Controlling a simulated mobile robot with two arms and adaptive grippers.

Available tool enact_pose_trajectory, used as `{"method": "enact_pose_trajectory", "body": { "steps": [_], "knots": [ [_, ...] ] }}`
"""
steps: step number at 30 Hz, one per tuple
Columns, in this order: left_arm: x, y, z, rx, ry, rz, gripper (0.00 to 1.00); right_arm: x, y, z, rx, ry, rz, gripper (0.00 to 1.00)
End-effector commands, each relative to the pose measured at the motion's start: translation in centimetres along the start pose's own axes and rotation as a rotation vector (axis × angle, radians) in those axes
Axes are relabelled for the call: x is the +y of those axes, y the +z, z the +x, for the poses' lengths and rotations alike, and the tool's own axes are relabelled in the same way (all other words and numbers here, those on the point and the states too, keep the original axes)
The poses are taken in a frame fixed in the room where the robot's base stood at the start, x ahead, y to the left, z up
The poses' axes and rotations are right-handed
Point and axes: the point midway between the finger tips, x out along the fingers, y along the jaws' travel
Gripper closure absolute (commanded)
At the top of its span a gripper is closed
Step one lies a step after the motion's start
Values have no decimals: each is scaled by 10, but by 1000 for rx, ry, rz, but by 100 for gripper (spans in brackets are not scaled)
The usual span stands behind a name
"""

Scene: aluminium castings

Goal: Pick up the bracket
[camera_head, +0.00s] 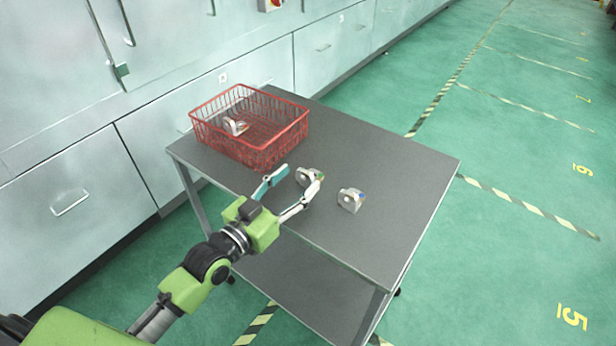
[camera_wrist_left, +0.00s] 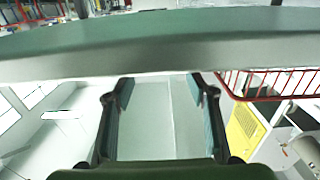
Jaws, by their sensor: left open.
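Three light grey metal brackets show in the head view. One bracket (camera_head: 307,176) is on the grey table at the fingertips of my left gripper (camera_head: 301,176). Its front is partly covered by a finger. A second bracket (camera_head: 350,199), with a small blue mark, stands on the table to the right. A third bracket (camera_head: 235,126) lies inside the red basket (camera_head: 262,158). My left gripper is open, one finger on either side of the nearest bracket in the picture; I cannot tell whether they touch it. In the left wrist view the open fingers (camera_wrist_left: 163,86) show, but no bracket is clearly visible.
The grey table (camera_head: 400,165) has free room at its back right. The red wire basket stands at its far left and also shows in the wrist view (camera_wrist_left: 262,88). Pale cabinets (camera_head: 165,150) line the wall behind. Green floor with striped lines lies to the right.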

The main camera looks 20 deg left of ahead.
Motion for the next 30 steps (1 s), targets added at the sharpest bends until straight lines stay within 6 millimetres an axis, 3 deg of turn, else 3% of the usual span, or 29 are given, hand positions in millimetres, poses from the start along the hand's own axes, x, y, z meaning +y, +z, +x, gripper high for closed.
{"method": "enact_pose_trajectory", "body": {
  "steps": [7,16,17,21,22,30],
  "knots": [
    [-5,1,36,3,0,-1,49,6,1,-5,-2,7,-2,60],
    [-5,3,41,1,0,1,49,7,7,-5,-10,8,-1,60],
    [-5,3,41,1,0,1,51,7,8,-5,-11,8,-1,60],
    [-5,3,41,1,0,1,88,7,9,-5,-13,8,0,60],
    [-5,3,41,1,0,1,92,7,9,-5,-13,8,0,60],
    [-5,2,41,2,0,1,92,7,9,-5,-13,8,0,60]
  ]
}}
